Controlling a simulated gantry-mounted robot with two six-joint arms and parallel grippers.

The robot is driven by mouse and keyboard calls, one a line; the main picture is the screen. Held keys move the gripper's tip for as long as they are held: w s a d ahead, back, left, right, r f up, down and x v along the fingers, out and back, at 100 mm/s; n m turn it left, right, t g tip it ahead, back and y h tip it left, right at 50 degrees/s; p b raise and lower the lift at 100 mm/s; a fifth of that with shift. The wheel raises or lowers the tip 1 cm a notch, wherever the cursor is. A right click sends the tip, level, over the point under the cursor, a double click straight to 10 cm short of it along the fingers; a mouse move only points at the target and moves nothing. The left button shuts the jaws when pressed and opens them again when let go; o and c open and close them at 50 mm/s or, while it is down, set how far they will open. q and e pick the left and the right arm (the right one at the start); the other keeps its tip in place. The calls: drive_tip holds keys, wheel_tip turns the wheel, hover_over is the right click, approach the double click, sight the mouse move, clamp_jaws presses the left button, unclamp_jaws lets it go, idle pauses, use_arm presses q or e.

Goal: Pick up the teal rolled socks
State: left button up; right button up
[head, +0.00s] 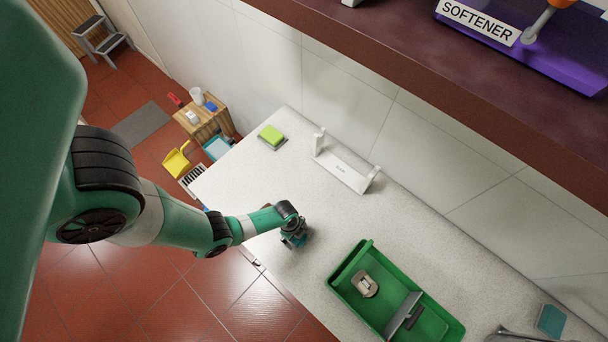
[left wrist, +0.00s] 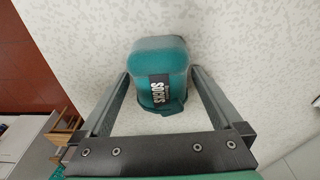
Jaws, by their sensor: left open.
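The teal rolled socks (left wrist: 160,70) show in the left wrist view as a rounded bundle with a black band labelled "SOCKS". They lie on the speckled pale countertop. My left gripper (left wrist: 158,82) is open, with one finger on each side of the bundle's near part and the far part beyond the fingertips. I cannot tell if either finger touches it. In the head view my left gripper (head: 296,240) is low over the counter near its front edge and largely hides the socks. My right gripper is not in view.
A green tray (head: 341,269) with a beige object and a grey item stands right of my left gripper. A white holder (head: 343,170) and a yellow-green sponge (head: 271,136) are at the back. A dark shelf (head: 430,70) overhangs the counter. The counter around the gripper is clear.

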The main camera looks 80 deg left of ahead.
use_arm(q)
drive_tip(key=c, duration=1.4)
drive_tip(key=shift+r, duration=0.1)
